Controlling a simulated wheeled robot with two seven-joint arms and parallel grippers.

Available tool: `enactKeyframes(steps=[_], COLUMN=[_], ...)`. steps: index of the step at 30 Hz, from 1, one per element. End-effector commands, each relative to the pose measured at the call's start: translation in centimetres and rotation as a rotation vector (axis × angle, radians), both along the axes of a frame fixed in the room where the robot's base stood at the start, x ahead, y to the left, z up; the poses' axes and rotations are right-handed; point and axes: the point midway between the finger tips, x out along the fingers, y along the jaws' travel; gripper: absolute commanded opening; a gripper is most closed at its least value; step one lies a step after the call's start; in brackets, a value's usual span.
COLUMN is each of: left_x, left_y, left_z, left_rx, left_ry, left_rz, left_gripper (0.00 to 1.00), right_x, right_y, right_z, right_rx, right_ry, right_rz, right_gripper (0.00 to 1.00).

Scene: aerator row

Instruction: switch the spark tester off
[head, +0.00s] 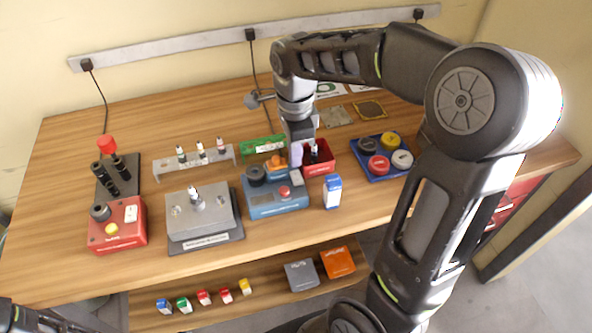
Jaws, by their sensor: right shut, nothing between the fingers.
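A blue control box (262,210) stands in the middle of the bench, with a black knob, a red button and a pale switch (297,178) on top. A red control box (118,241) stands at the left, with a black knob, a yellow button and a white switch (131,213). I cannot read which label names the spark tester, nor the switch positions. My right gripper (296,162) is shut and empty, pointing down just above or behind the blue box's pale switch; contact cannot be told. Only a dark piece of my left arm shows at the bottom left; its gripper is not visible.
A grey block (205,222) stands between the boxes. A blue-and-white carton (332,192), a red bin (322,163) and a blue tray (371,178) with several round tins lie near my right gripper. The bench's front strip is mostly clear.

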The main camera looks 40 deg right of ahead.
Motion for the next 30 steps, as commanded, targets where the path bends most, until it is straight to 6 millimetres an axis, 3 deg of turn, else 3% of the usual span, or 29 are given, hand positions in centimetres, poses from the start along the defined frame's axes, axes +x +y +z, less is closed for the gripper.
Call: enactKeyframes(steps=[12,30], left_x=[0.0,0.0], left_y=[0.0,0.0], left_z=[2.8,2.8], left_rx=[0.0,0.0], left_ry=[0.0,0.0], left_rz=[0.0,0.0], left_gripper=[0.49,0.49], right_x=[0.1,0.0], right_y=[0.0,0.0], right_z=[3.6,3.6], right_rx=[0.0,0.0], right_ry=[-0.002,-0.001], right_rz=[0.0,0.0], right_gripper=[0.0,0.0])
